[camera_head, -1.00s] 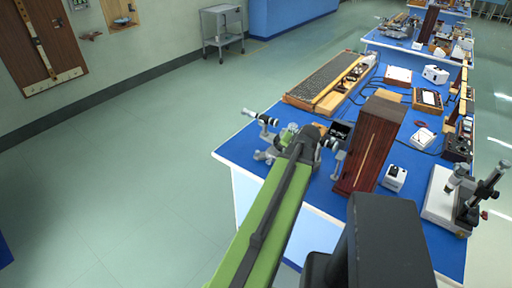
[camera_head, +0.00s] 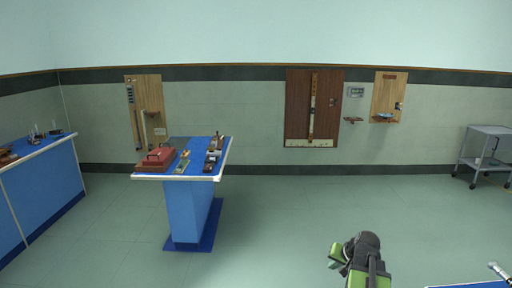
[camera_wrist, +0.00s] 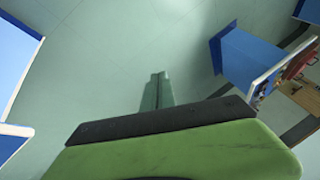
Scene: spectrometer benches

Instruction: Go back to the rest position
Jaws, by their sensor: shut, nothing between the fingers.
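My gripper shows in the wrist view (camera_wrist: 158,80) as a narrow grey-green pair of fingers, shut and empty, pointing over bare floor. The black bar and green body behind it are my own. In the head view, the green and black end of my arm (camera_head: 358,255) is low, right of centre, over open floor. The fingertips cannot be made out there.
A blue bench (camera_head: 190,177) with a red-brown case (camera_head: 157,160) stands left of centre. Another blue bench (camera_head: 45,190) is at far left. A bench corner (camera_head: 470,285) shows at bottom right. A grey cart (camera_head: 485,150) stands right. The middle floor is clear.

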